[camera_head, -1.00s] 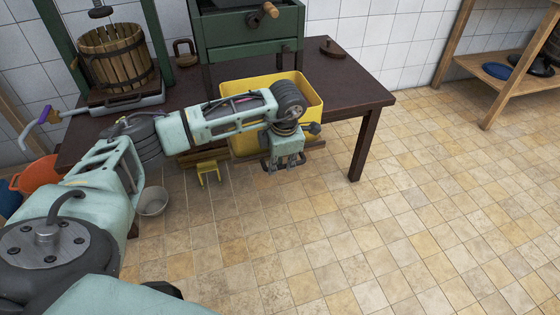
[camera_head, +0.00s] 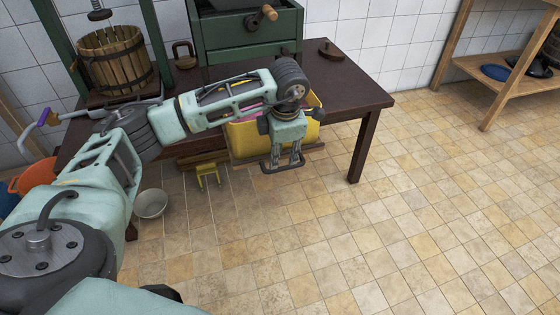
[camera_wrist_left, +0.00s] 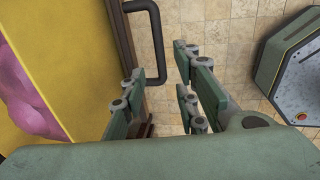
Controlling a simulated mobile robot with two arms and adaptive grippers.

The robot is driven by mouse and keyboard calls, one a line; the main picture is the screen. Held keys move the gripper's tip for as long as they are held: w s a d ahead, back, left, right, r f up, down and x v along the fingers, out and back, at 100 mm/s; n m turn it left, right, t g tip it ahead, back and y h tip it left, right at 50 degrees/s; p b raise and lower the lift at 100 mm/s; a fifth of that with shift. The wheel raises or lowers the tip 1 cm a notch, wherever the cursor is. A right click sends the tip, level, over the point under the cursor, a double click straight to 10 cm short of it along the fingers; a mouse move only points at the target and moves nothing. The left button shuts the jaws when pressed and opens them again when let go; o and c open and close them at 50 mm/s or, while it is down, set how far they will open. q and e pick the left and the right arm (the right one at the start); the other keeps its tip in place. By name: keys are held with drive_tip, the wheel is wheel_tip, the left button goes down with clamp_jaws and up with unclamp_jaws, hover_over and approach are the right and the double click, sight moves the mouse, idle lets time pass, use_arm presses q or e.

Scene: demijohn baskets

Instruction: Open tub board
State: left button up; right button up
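A yellow tub (camera_head: 248,140) stands at the table's front, partly hidden by my left arm. A brown board edge (camera_head: 316,151) shows below it. A dark U-shaped handle (camera_head: 268,170) projects there. In the left wrist view, the tub (camera_wrist_left: 85,50) is at left and the handle (camera_wrist_left: 158,40) appears beyond the gap between my fingers. My left gripper (camera_head: 287,160) points down, open, with its fingertips close above or at the handle; I cannot tell whether they touch it. In the left wrist view, the left gripper (camera_wrist_left: 158,75) has its fingers apart. My right gripper is not in view.
Pink contents (camera_wrist_left: 30,90) lie in the tub. A dark table (camera_head: 350,85) carries a green machine (camera_head: 245,35) and a slatted basket press (camera_head: 113,55). A yellow stool (camera_head: 208,174) and grey bowl (camera_head: 151,203) stand on the floor. The tiled floor at right is clear.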

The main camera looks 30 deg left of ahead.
use_arm(q)
wheel_tip(320, 180, up, 6)
drive_tip(key=shift+s+d, duration=0.4)
